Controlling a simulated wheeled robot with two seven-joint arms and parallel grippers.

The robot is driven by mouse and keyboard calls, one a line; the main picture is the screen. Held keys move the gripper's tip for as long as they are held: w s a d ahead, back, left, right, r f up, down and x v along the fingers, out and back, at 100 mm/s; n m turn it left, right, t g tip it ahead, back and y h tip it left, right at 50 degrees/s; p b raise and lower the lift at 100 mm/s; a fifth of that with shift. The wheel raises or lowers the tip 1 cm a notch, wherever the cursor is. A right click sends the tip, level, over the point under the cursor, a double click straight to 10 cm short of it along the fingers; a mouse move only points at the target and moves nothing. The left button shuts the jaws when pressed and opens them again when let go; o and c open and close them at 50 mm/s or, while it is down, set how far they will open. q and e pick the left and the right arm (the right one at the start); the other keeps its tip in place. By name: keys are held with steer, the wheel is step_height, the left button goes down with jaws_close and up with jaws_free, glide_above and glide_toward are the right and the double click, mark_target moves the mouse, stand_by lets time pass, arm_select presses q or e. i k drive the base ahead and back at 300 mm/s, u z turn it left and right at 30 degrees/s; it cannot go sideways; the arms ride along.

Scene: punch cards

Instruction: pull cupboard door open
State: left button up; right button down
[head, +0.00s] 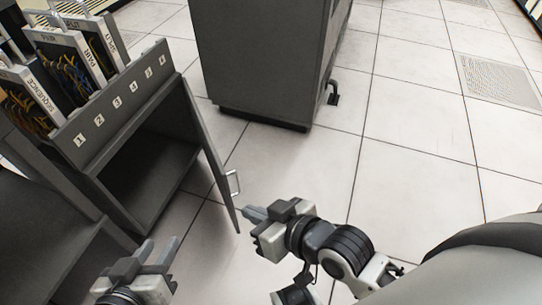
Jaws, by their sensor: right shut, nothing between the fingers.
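The grey cupboard (150,150) stands at the left under a numbered rack. Its door (206,150) is swung open, hinged at the far right side, and seen nearly edge-on. A silver handle (233,184) sits on the door's outer face near its free edge. My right gripper (247,212) is shut and empty, its fingertips close to the door's lower free edge, below the handle; I cannot tell if they touch. My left gripper (160,250) is open and empty at the bottom left, in front of the cupboard opening.
The rack (112,105) above holds several panels with cables, labelled SEQUENCE and PAIR among others. A dark grey cabinet (262,60) stands behind the door, with a black pedal-like part (334,92) at its side. The tiled floor (415,140) to the right is clear.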

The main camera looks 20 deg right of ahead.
mark_target(217, 154)
steer(key=z, duration=1.05)
steer(key=k, duration=1.05)
steer(key=u, duration=1.3)
steer(key=i, duration=1)
steer(key=z, duration=0.05)
